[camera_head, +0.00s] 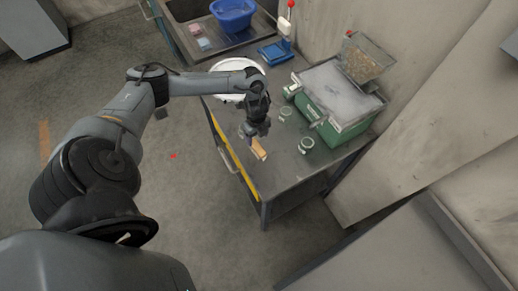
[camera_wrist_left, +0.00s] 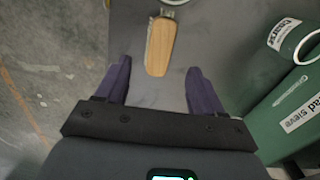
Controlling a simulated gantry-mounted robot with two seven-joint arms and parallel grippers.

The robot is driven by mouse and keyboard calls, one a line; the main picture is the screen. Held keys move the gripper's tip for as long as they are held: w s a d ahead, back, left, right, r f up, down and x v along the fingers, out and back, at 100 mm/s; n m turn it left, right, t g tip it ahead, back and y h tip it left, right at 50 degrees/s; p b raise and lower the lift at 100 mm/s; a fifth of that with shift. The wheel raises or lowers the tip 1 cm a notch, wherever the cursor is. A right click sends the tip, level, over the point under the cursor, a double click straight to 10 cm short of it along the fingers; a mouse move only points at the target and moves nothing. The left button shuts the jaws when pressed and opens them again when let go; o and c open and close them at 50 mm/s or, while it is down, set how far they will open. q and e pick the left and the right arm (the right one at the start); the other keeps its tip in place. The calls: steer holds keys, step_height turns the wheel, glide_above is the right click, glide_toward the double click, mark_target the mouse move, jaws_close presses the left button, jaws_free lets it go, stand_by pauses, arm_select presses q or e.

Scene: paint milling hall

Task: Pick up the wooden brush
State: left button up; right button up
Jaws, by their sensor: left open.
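The wooden brush (camera_head: 260,149) lies on the grey bench top near its front edge, in the head view. In the left wrist view its pale wooden handle (camera_wrist_left: 160,47) points down the picture, with a metal part at its top. My left gripper (camera_head: 252,133) is right beside the brush in the head view. In the left wrist view the two purple fingers (camera_wrist_left: 158,66) are wide apart, with the near end of the handle about midway between them in the picture. Nothing is held. My right gripper is not seen.
Two small jars (camera_head: 306,145) stand right of the brush. A green bead sieve box (camera_head: 345,131) is behind them, also at right in the left wrist view (camera_wrist_left: 292,122). A white basin (camera_head: 228,97) and a blue scale (camera_head: 276,53) are farther back. The yellow front edge (camera_head: 233,160) is close.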

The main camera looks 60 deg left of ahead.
mark_target(257, 146)
arm_select(q)
steer(key=shift+f, duration=4.15)
steer(key=shift+a, duration=0.1)
steer(key=c, duration=1.1)
steer(key=shift+r, duration=0.15)
steer(key=shift+r, duration=0.6)
step_height(257, 146, up, 2)
steer(key=shift+w+r, duration=0.1)
steer(key=shift+r, duration=0.1)
steer(key=w+d+r, duration=0.1)
steer(key=d+r, duration=0.6)
steer(key=d, duration=0.4)
steer(key=shift+w+d+p, duration=0.3)
steer(key=shift+p, duration=0.1)
